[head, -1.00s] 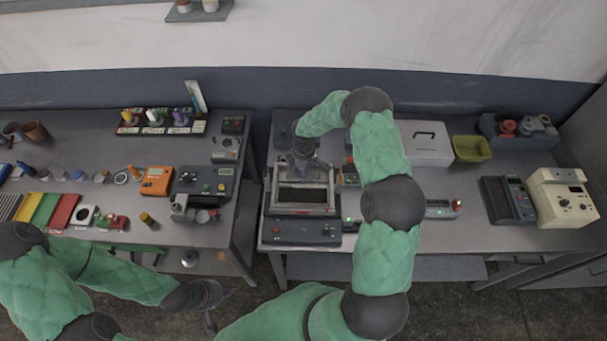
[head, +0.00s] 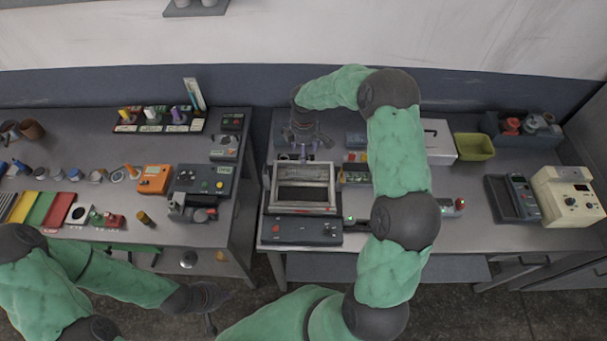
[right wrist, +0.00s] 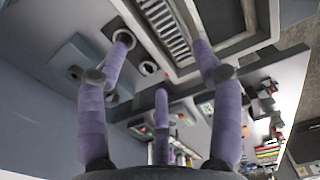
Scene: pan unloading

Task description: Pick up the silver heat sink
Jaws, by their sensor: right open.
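In the head view this gripper (head: 303,152) is just behind the silver-framed machine (head: 303,209). My left gripper (head: 217,307) hangs low in front of the left table, fingers apart and empty.
The left table (head: 75,150) holds several small tools and an orange meter (head: 154,180). A gap separates it from the right table (head: 480,225). A white box (head: 438,150), a green bin (head: 473,147) and a cream instrument (head: 566,197) stand on the right table.

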